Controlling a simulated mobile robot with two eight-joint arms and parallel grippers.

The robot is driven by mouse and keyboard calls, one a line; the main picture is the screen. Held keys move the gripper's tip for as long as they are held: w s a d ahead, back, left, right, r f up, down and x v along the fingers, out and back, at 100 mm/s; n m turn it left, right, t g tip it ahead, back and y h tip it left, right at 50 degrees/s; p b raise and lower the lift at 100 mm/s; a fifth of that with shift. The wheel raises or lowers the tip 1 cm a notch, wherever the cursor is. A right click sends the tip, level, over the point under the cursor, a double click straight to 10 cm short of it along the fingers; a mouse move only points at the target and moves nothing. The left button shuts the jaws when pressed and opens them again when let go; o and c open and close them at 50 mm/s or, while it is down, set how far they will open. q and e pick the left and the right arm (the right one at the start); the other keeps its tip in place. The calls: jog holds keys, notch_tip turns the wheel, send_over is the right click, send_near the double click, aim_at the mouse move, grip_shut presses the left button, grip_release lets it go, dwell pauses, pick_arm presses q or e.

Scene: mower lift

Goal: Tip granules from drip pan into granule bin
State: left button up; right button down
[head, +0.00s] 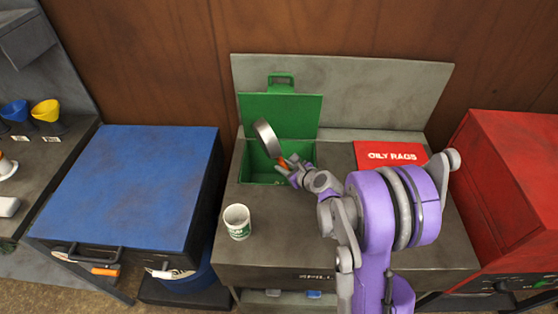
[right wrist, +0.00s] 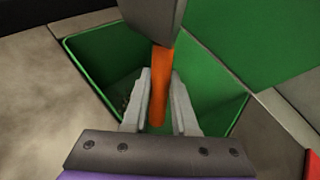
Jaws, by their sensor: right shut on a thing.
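The drip pan (head: 266,137) is a grey pan with an orange handle. It is tipped steeply on edge above the green granule bin (head: 256,175), whose lid (head: 281,112) stands open behind it. My right gripper (head: 286,168) is shut on the orange handle, over the bin's opening. In the right wrist view the handle (right wrist: 160,88) lies between the fingers, and the pan's grey side (right wrist: 153,16) is at the top. A few pale specks show inside the bin (right wrist: 85,58); the pan's inside and any granules in it cannot be made out. My left gripper is out of view.
A white and green cup (head: 237,221) stands on the bench in front of the bin. A blue-topped chest (head: 135,185) is left and a red cabinet (head: 520,190) right.

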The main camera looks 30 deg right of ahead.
jog(key=shift+d, duration=0.1)
jog(key=shift+a+m+y+b, duration=0.2)
jog(key=shift+m+y+b, duration=0.25)
jog(key=shift+m+y, duration=0.2)
dwell(0.6)
